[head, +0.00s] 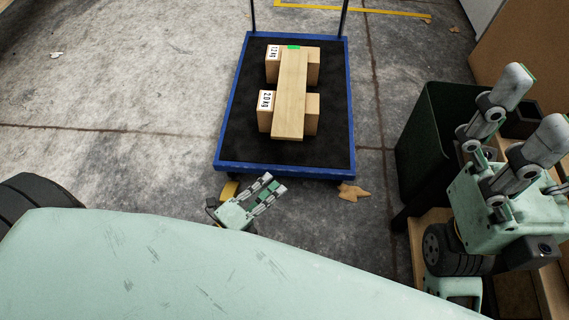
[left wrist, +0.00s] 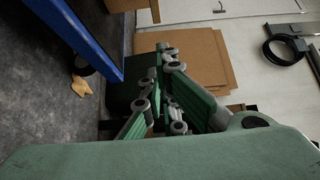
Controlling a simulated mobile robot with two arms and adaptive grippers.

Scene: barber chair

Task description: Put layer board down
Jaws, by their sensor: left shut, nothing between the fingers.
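The layer board (head: 289,100) is a light wooden plank with a green mark at its far end. It lies across two wooden boxes, one labelled 12 kg (head: 273,64) and one labelled 20 kg (head: 266,108), on the blue-rimmed trolley (head: 285,170). My left gripper (head: 275,183) is just in front of the trolley's near edge, shut and empty, apart from the board. Its fingers also show in the left wrist view (left wrist: 165,85). My right gripper (head: 537,98) is at the right, its two fingers spread apart with nothing visible between them.
A dark green bin (head: 432,130) stands right of the trolley, partly behind my right gripper. A brown scrap (head: 352,191) lies on the floor by the trolley's near right corner. Brown panels (left wrist: 195,62) lean against the wall.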

